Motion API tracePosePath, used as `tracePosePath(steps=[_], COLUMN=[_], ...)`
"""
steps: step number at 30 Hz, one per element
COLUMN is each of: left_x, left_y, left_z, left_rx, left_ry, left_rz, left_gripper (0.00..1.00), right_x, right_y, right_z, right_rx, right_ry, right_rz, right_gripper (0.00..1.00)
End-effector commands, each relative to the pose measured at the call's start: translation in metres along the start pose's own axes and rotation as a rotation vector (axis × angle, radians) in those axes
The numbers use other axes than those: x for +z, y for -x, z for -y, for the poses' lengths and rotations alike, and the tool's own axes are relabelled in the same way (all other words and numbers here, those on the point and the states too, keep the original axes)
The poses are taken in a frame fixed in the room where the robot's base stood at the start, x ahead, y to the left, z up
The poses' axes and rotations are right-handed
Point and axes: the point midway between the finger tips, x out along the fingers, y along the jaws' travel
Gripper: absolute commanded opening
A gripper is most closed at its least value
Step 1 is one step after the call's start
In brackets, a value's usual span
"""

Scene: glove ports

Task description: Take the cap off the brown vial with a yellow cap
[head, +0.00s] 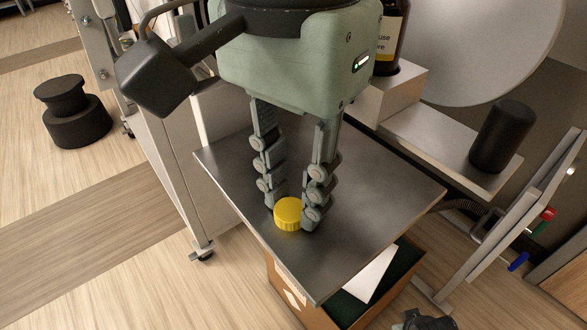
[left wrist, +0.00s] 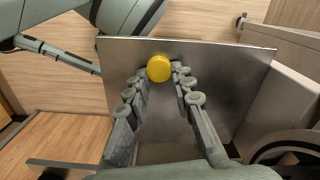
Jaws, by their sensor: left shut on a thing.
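A yellow ribbed cap (head: 289,213) is between the fingertips of my left gripper (head: 290,208), which is shut on it. The cap is low over a grey metal plate (head: 375,200); I cannot tell if it touches the plate. In the left wrist view the cap (left wrist: 159,68) sits at the fingertips (left wrist: 160,74). A brown bottle (head: 390,35) with a pale label stands upright in a white block, partly behind my left gripper. Its top is out of frame, so I cannot tell whether it is capped. A small dark part of my right gripper (head: 424,321) seems to show at the bottom edge.
The white block (head: 408,83) adjoins a light ledge with a black cylinder (head: 502,135) on it. A brown box (head: 300,295) is below the plate. A black stepped object (head: 72,112) stands on the floor at left. The plate around the cap is clear.

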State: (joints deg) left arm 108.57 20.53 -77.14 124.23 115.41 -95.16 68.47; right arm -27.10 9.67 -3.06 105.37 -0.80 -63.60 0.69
Motion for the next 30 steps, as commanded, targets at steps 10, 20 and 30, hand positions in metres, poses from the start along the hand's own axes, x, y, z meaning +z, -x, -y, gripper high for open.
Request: tracePosePath(steps=[10,20,30], left_x=[0.000,-0.001,0.000], left_y=[0.000,0.023,0.094], left_z=[0.000,0.000,-0.001], left_rx=[0.000,0.001,0.000], left_ry=[0.000,0.001,0.000], left_rz=[0.001,-0.003,-0.001], left_gripper=[0.44,0.44,0.44], right_x=[0.009,0.002,0.016], right_y=[-0.005,0.000,-0.026], right_z=[0.001,0.000,0.002], right_rx=[-0.001,-0.002,-0.004], right_ry=[0.001,0.000,0.010], right_rz=[0.019,0.001,0.018], right_gripper=[0.42,0.42,0.42])
